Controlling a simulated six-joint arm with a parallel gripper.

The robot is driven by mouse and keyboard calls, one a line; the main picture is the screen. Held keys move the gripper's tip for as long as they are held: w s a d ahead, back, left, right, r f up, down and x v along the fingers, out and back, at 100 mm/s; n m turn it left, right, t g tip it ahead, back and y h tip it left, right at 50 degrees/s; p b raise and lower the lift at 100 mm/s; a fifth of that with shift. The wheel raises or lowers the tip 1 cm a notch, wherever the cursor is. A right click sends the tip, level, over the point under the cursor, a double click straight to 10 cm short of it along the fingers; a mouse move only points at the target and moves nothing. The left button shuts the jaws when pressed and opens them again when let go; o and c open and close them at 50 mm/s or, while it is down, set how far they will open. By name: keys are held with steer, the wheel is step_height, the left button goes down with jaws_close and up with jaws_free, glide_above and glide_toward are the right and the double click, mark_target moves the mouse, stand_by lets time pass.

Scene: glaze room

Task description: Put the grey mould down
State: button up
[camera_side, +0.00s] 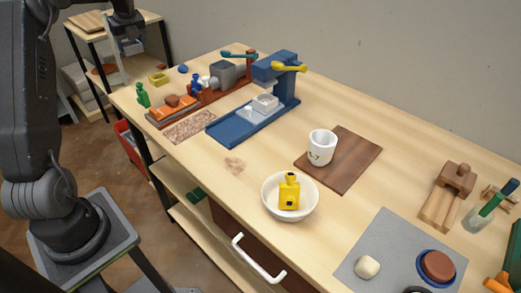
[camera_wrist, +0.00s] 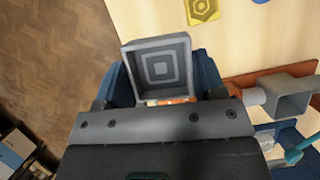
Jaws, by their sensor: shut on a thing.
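The grey mould (camera_wrist: 160,70) is a square, shallow block with raised rims and concentric squares on its face. In the wrist view it sits between the two dark blue fingers of my gripper (camera_wrist: 160,88), which is shut on it. In the side view my gripper (camera_side: 131,44) is at the upper left, above and beyond the bench's far left end. A grey piece at its tip there is too small to make out clearly.
A yellow patterned mould (camera_wrist: 201,9) lies on the bench (camera_side: 225,140), with a blue piece (camera_side: 183,69) near it. A red-brown rig with a grey box (camera_side: 225,73) and a blue press (camera_side: 240,125) stand close by. Wooden floor (camera_wrist: 60,60) shows left of the bench edge.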

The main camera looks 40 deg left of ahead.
steer(key=w+d+m+t, duration=0.1)
steer(key=w+d+m, duration=0.25)
steer(key=d, duration=0.55)
steer(key=m+t+h, duration=0.2)
steer(key=m+h, duration=0.1)
steer(key=m, duration=0.6)
glide_above(263, 153)
steer(key=s, duration=0.2)
step_height(263, 153, down, 12)
steer(key=shift+w+f, duration=0.1)
steer(key=shift+w, duration=0.05)
steer(key=shift+w+d+f+t, duration=0.15)
steer(key=shift+d+f+t, duration=0.1)
steer(key=shift+t, duration=0.05)
steer(key=shift+f, duration=1.85)
steer(key=shift+f, duration=0.15)
